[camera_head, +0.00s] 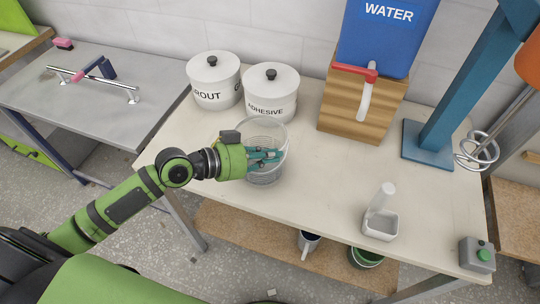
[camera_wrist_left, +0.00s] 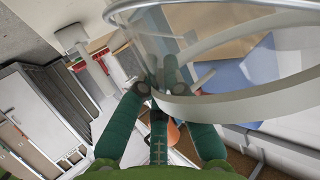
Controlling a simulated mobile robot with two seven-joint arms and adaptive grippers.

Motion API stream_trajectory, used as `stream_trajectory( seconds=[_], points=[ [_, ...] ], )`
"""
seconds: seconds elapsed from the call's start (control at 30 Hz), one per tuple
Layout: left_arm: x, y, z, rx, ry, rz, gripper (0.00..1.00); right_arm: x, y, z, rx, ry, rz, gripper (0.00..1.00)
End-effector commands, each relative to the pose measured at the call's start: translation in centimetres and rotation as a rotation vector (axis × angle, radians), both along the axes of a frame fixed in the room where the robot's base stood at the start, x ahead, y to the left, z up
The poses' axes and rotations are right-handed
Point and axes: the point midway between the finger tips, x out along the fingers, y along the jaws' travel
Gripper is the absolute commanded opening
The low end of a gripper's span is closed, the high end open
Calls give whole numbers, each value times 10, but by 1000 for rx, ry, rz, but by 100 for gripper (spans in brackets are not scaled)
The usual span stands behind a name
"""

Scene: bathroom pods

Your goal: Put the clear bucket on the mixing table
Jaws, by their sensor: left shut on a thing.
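The clear bucket (camera_head: 268,135) is at the front left part of the mixing table (camera_head: 320,170), in front of the white pots. It looks upright. In the head view I cannot tell whether its base touches the table top. My left gripper (camera_head: 268,156) is shut on the bucket's side wall near the rim. In the left wrist view the green fingers (camera_wrist_left: 160,85) meet at the bucket's curved clear rim (camera_wrist_left: 225,105), which fills the upper right. My right gripper is not in view.
Grout (camera_head: 214,82) and adhesive (camera_head: 271,94) pots stand behind the bucket. A blue water tank (camera_head: 388,35) on a wooden stand (camera_head: 350,108), a white scoop (camera_head: 381,222), a grey switch box (camera_head: 477,254) and a blue mixer stand (camera_head: 428,146) are to the right. The table's middle is clear.

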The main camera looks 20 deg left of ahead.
Motion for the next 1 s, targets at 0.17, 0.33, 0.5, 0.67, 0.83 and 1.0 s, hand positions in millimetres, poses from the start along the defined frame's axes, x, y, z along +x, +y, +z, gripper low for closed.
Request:
stream_trajectory(
  seconds=[0.17,0.33,0.5,0.67,0.83,1.0],
  points=[
    [1,0,-10,-1,-6,1,0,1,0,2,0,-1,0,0],
    [1,0,-10,-1,-7,0,0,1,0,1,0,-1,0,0],
    [0,0,-13,1,-2,-1,28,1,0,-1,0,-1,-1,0],
    [0,0,-13,1,-2,-1,32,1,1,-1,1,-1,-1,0],
    [0,0,-13,1,-2,-1,32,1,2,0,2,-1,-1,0],
    [-5,6,-11,4,-2,2,32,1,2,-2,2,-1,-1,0]
  ],
)
